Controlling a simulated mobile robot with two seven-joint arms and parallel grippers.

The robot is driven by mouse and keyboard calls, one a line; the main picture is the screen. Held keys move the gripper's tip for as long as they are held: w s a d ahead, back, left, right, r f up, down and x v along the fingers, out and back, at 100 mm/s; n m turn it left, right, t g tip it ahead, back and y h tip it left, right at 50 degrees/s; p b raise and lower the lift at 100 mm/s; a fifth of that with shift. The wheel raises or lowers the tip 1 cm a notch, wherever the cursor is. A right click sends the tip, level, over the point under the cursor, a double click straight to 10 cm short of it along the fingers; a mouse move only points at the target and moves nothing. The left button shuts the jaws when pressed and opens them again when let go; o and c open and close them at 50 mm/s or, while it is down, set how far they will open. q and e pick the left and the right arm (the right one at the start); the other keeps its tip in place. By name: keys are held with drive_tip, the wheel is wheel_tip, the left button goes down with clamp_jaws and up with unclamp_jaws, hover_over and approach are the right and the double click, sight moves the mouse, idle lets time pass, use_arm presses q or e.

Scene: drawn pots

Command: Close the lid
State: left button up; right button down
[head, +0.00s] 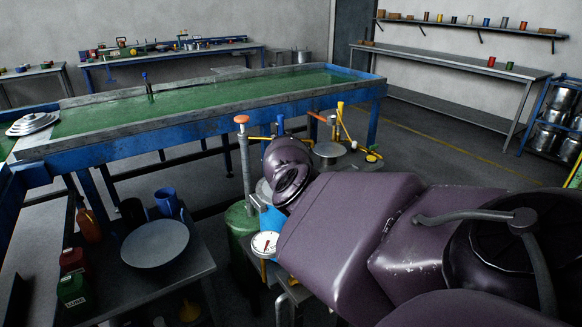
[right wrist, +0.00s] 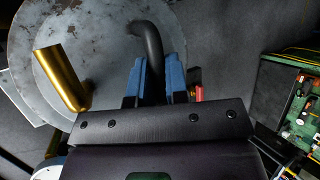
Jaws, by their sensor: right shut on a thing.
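In the right wrist view, the blue fingers of my right gripper (right wrist: 154,76) are closed on a dark curved handle (right wrist: 147,40). The handle reaches over a scuffed, round grey metal lid (right wrist: 95,45); whether it is fixed to the lid cannot be told. In the head view, the right gripper's fingers are hidden behind my purple arm. A grey disc edge (head: 264,191) shows beside my wrist, above a green vessel (head: 242,224) and a blue part. Whether the lid lies flat or tilted is unclear. My left gripper is not in view.
A gold cylinder (right wrist: 62,80) stands close left of the fingers. A dial gauge (head: 265,243) and an orange-topped post (head: 242,150) stand near my wrist. A long green-topped table (head: 190,105) lies behind. A low table holds a round grey plate (head: 155,243) and bottles.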

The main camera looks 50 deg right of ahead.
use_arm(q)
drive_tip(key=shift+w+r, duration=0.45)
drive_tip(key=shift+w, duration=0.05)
use_arm(e)
drive_tip(key=shift+f, duration=0.15)
drive_tip(key=c, duration=1.1)
unclamp_jaws()
drive_tip(key=shift+d+f, duration=0.1)
drive_tip(key=shift+c, duration=0.2)
drive_tip(key=shift+r, duration=0.25)
use_arm(q)
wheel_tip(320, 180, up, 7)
drive_tip(key=p, duration=0.6)
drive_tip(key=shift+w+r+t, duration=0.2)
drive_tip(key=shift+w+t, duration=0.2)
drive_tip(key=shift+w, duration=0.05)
use_arm(e)
drive_tip(key=v, duration=1)
drive_tip(key=shift+s+r, duration=0.15)
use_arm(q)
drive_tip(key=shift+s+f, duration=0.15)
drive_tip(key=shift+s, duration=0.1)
